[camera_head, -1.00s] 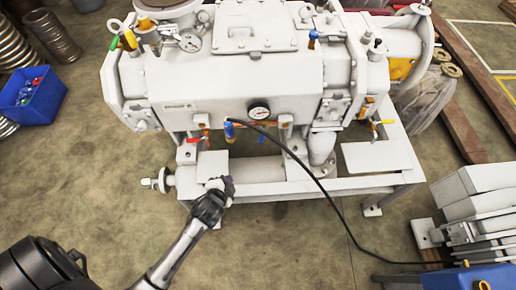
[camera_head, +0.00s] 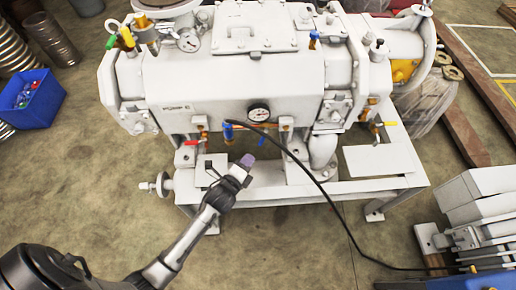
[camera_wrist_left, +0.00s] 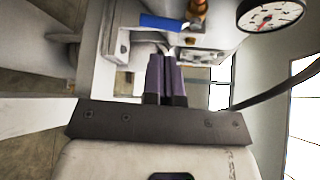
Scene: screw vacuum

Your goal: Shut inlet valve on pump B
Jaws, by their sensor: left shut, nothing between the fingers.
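The white pump (camera_head: 215,85) fills the upper middle of the head view, with a label plate (camera_head: 176,107) on its front. A blue lever handle (camera_head: 227,131) hangs on its front, left of a round gauge (camera_head: 259,113). In the left wrist view, the blue handle (camera_wrist_left: 162,22) lies beside a brass fitting (camera_wrist_left: 197,9), above my fingers. A red lever (camera_head: 192,142) sits further left. I cannot tell which lever is the inlet valve. My left gripper (camera_head: 247,160), with purple fingertips, is shut and empty, below and right of the blue handle; its fingers (camera_wrist_left: 167,77) are together. My right gripper is not in view.
A black cable (camera_head: 310,170) runs from the pump's front to the lower right. The white base frame (camera_head: 300,189) lies below my gripper. Other levers, green (camera_head: 111,42) and yellow (camera_head: 390,124), sit at the pump's ends. A blue bin (camera_head: 32,99) stands left.

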